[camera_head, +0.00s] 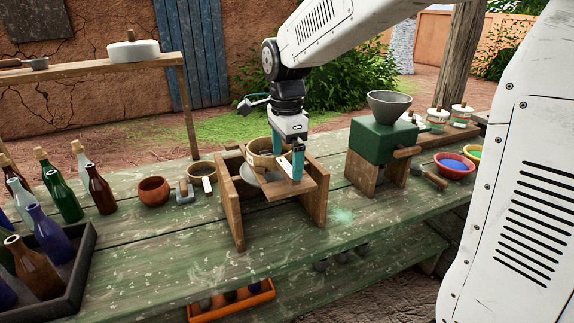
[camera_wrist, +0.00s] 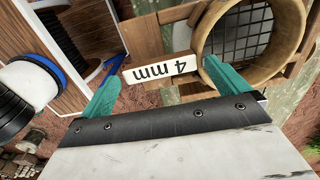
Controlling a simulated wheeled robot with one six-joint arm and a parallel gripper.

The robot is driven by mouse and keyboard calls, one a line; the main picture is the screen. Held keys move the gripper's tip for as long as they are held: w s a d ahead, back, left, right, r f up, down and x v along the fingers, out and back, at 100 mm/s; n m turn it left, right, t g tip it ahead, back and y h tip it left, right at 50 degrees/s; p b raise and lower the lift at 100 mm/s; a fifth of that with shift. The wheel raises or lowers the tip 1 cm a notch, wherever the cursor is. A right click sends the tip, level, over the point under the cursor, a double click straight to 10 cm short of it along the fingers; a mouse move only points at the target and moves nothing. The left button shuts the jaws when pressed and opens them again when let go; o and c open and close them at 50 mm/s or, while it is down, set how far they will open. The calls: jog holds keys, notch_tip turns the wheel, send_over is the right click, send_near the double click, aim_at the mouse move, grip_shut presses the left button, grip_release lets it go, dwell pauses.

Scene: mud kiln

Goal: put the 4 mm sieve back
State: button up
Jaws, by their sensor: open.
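The 4 mm sieve, with a round wooden rim (camera_head: 259,147) and dark mesh, sits at the wooden stand (camera_head: 236,222) in the middle of the green table. In the wrist view its rim (camera_wrist: 205,42) is at the upper right, and its white label marked "4 mm" (camera_wrist: 160,66) shows upside down. My gripper (camera_head: 288,170) is over the stand with its teal fingers pointing down. In the wrist view my gripper (camera_wrist: 162,74) is open, with the label between the fingertips. I cannot tell whether the fingers touch it.
Another round sieve (camera_head: 201,169) and a terracotta pot (camera_head: 154,190) stand left of the stand. A green mill with a grey funnel (camera_head: 389,104) stands to the right. Bottles (camera_head: 101,189) crowd the left end. The front middle of the table is clear.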

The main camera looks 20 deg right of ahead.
notch_tip(320, 180, up, 10)
jog(key=s+d+f+n, duration=0.1)
jog(key=s+f+n, duration=0.2)
jog(key=s+n, duration=0.3)
jog(key=s+d+f+n, duration=0.1)
jog(key=s+f+n, duration=0.2)
jog(key=s, duration=0.9)
jog(key=s+d+f+n+t, duration=0.1)
jog(key=s+f+n, duration=0.2)
jog(key=s+n, duration=0.6)
jog(key=shift+d, duration=0.15)
jog(key=shift+f, duration=0.1)
